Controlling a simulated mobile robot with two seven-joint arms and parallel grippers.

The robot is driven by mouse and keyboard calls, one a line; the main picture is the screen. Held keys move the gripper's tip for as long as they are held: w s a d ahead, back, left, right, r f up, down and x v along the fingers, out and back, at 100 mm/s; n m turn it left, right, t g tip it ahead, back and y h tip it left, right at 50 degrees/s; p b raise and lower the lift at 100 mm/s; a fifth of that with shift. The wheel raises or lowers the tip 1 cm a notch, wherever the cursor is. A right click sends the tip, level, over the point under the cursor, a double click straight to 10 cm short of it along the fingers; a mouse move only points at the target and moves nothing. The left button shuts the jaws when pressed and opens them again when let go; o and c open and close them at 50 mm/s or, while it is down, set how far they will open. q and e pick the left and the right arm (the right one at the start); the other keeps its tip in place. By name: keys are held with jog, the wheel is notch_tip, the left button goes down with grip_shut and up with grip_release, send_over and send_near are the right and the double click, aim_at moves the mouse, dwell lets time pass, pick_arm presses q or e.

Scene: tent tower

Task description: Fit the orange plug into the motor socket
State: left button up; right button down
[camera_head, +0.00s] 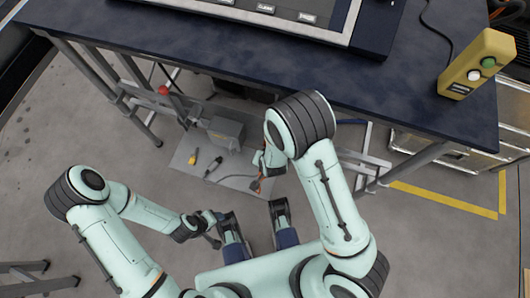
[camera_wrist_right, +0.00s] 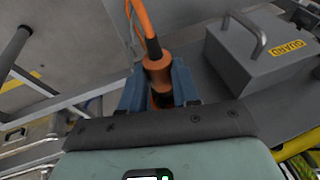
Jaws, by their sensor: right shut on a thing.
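The orange plug (camera_wrist_right: 157,68) is between the blue fingers of my right gripper (camera_wrist_right: 158,92) in the right wrist view, with its orange cable (camera_wrist_right: 144,22) running off the top of the picture. The gripper is shut on the plug, and its dark lower part is partly hidden by the wrist. In the head view my right gripper (camera_head: 260,162) is below the table's front edge, over the grey plate. The orange cable shows there too (camera_head: 256,186). I cannot make out the motor socket.
A grey box marked GUARD with a handle (camera_wrist_right: 262,55) stands beside the plug; it also shows in the head view (camera_head: 226,131). A yellow piece (camera_head: 193,158) and a dark connector (camera_head: 212,168) lie on the grey plate (camera_head: 183,155). The dark blue table (camera_head: 200,45) overhangs behind.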

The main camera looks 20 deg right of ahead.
pick_arm(q)
jog(key=shift+f, duration=0.15)
pick_arm(e)
jog(key=shift+w+d, duration=0.4)
jog(key=shift+w, duration=0.2)
jog(key=shift+w+d, duration=0.4)
jog(key=shift+w, duration=0.2)
jog(key=c, duration=0.8)
grip_release()
jog(key=shift+o, duration=0.2)
jog(key=shift+s+r, duration=0.1)
jog(key=shift+r, duration=0.15)
pick_arm(q)
jog(key=s+d+r+g+p, duration=0.2)
jog(key=s+r+p, duration=0.3)
jog(key=shift+s+r+h, duration=0.2)
jog(key=shift+r+h, duration=0.1)
jog(key=shift+h, duration=0.1)
pick_arm(e)
jog(key=v, duration=1.3)
jog(key=shift+s+f, duration=0.1)
